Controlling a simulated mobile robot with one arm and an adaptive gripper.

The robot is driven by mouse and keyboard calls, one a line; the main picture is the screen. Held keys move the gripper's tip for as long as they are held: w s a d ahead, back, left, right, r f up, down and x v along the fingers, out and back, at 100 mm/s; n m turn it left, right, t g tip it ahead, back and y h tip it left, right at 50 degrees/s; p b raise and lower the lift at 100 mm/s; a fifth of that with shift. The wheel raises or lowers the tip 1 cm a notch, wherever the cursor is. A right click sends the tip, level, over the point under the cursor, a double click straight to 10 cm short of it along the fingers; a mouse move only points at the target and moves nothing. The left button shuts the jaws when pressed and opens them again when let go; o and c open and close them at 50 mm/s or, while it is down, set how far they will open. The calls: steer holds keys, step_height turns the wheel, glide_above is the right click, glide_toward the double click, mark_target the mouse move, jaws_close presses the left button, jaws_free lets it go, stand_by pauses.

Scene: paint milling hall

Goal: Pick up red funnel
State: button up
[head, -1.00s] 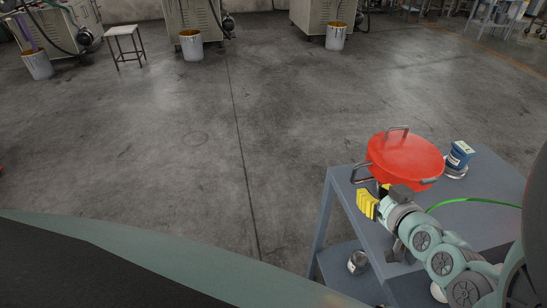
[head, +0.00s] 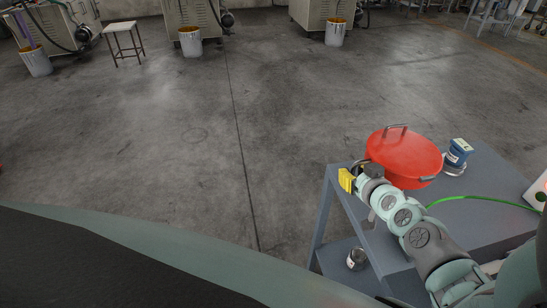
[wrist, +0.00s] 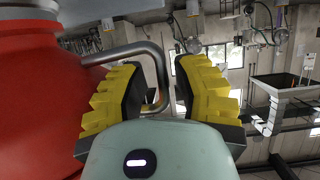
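The red funnel (head: 404,160) is a wide, round red piece with grey bar handles, on the grey table at the right of the head view. My gripper (head: 348,179) is at the funnel's left side, with its yellow fingertips showing. In the wrist view, the funnel (wrist: 42,100) fills the left side. One bent grey handle (wrist: 152,52) reaches into the gap between the fingers of my gripper (wrist: 163,88). The fingers stand apart and are not closed on it. My arm hides the funnel's near lower part in the head view.
The grey table (head: 478,218) has a lower shelf with a small can (head: 356,259). A blue-labelled container (head: 457,153) stands close right of the funnel. A green cable (head: 480,199) crosses the tabletop. The floor left of the table is clear.

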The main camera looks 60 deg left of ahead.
steer(key=shift+a+f, duration=0.2)
steer(key=shift+a, duration=0.3)
steer(key=shift+o, duration=0.5)
steer(key=shift+w, duration=0.1)
jaws_close()
